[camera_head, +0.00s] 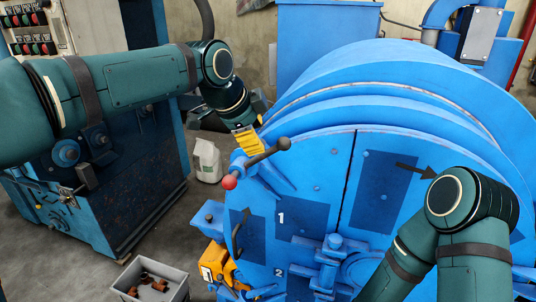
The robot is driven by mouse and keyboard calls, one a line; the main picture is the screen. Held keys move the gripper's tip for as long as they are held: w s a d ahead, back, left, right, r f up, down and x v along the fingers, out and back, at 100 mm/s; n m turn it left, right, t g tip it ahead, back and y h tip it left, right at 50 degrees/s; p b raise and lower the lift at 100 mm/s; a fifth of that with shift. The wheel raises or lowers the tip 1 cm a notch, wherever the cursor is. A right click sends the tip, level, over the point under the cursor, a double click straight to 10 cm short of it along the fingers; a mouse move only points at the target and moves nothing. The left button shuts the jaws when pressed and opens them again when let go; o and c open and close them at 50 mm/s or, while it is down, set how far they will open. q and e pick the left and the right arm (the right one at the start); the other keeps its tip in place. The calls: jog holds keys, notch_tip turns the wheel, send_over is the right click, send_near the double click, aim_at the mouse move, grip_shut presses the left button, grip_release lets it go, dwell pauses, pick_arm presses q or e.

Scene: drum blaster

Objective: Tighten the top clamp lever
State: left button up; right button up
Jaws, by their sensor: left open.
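The top clamp lever (262,156) is a dark bar at the upper left edge of the blue drum's door. It slants from a red ball (229,182) at its lower left to a dark knob at its upper right. A yellow part with dark marks (247,139) sits just above it. My left gripper (259,106) is open, just above and behind the yellow part. Its fingers are small and partly hidden by my wrist, and I see nothing held. I cannot tell whether it touches the clamp. My right arm shows at the lower right, but its gripper is out of the picture.
The blue drum door (310,195) fills the middle and right. A lower yellow clamp (213,260) is at its left edge. A grey bin with rusty parts (150,281) and a white container (207,160) stand on the floor. A control panel (27,28) is at upper left.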

aim_at(266, 151)
pick_arm(q)
jog(key=x, duration=0.8)
jog(key=shift+b, duration=0.35)
jog(key=shift+s+a+r, duration=0.1)
grip_shut()
